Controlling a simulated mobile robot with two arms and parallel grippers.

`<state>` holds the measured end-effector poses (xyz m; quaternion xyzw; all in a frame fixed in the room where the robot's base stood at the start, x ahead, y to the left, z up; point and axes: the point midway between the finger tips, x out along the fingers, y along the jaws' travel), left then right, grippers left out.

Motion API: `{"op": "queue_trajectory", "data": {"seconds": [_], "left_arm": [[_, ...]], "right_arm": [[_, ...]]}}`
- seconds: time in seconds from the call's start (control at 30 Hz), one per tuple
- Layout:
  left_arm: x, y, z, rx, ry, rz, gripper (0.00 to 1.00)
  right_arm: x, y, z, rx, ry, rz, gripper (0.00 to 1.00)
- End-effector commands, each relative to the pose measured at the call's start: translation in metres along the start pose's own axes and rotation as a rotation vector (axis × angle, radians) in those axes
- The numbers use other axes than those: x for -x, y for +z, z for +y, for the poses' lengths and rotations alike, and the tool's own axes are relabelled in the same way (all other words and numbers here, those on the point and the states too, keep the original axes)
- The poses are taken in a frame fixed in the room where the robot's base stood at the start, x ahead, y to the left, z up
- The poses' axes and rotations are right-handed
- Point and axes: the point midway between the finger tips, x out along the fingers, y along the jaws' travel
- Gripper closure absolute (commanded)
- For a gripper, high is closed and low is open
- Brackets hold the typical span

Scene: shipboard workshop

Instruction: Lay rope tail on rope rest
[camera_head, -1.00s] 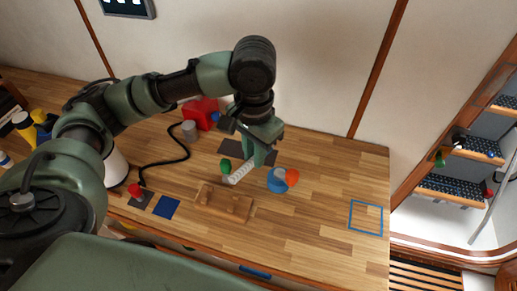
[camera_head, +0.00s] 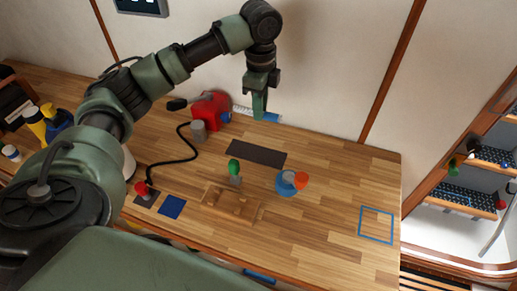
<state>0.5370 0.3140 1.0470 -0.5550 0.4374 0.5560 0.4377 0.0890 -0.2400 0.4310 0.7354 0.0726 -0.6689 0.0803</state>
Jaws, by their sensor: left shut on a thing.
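My left gripper (camera_head: 259,108) is above the back of the bench, close to the wall, fingers pointing down. It is shut on a white ribbed, rod-like piece with a blue end (camera_head: 270,118), which lies across behind the fingers. I cannot tell whether this is the rope tail. A black, rope-like cord (camera_head: 168,161) curves over the bench from the red machine towards a red knob. Which thing is the rope rest is unclear; a wooden block with pegs (camera_head: 229,204) and a dark flat strip (camera_head: 256,153) lie on the bench. My right gripper is not in view.
A red machine (camera_head: 208,105) and grey cylinder (camera_head: 198,132) stand left of the gripper. A green-topped piece (camera_head: 235,168), blue dish (camera_head: 285,187) with an orange ball (camera_head: 301,180), red knob (camera_head: 141,188) and blue square (camera_head: 171,207) occupy the bench. The right side, with a blue outline (camera_head: 376,241), is clear.

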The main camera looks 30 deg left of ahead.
Motion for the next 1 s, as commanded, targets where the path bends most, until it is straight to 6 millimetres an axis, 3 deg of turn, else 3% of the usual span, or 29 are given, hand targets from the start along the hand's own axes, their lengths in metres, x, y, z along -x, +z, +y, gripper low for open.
{"op": "queue_trajectory", "data": {"seconds": [0.2, 0.4, 0.83, 1.0], "left_arm": [[-0.060, 0.001, 0.002, 0.001, 0.006, -0.003, 1.00], [-0.103, 0.001, 0.001, 0.002, 0.003, -0.002, 1.00], [-0.154, 0.000, 0.001, 0.002, 0.002, -0.001, 1.00], [-0.162, 0.000, 0.000, 0.002, -0.001, -0.002, 1.00]], "right_arm": [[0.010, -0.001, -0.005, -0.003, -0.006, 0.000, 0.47], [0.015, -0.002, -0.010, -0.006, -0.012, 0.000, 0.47], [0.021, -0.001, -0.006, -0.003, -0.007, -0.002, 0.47], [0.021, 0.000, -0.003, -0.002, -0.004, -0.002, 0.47]]}}
